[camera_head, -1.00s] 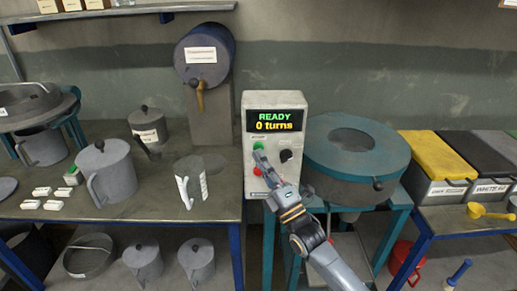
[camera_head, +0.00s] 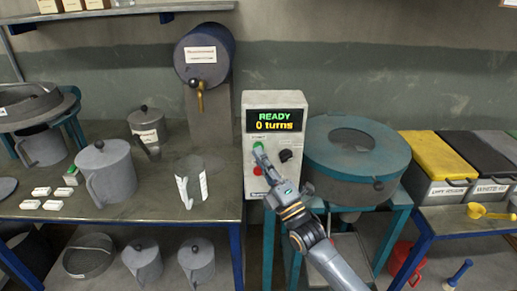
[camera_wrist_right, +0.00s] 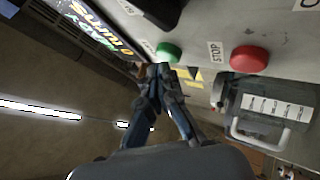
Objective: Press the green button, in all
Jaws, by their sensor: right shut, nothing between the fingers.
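The green button (camera_head: 257,145) is on the front of a pale grey control box (camera_head: 290,101), whose display (camera_head: 275,120) reads "READY 0 turns". In the right wrist view the green button (camera_wrist_right: 168,52) sits beside a red button (camera_wrist_right: 249,59) with a STOP label. My right gripper (camera_head: 260,153) is shut and empty, its tips at the lower edge of the green button in the head view. In the right wrist view the tips (camera_wrist_right: 158,72) lie just beside the button; I cannot tell whether they touch it. My left gripper is not in view.
A black knob (camera_head: 286,155) sits right of the green button. A round teal machine (camera_head: 330,150) stands to the right of the box. Grey jugs (camera_head: 106,172) and a drum with a brass tap (camera_head: 201,100) are on the left. Lidded bins (camera_head: 436,165) stand at the right.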

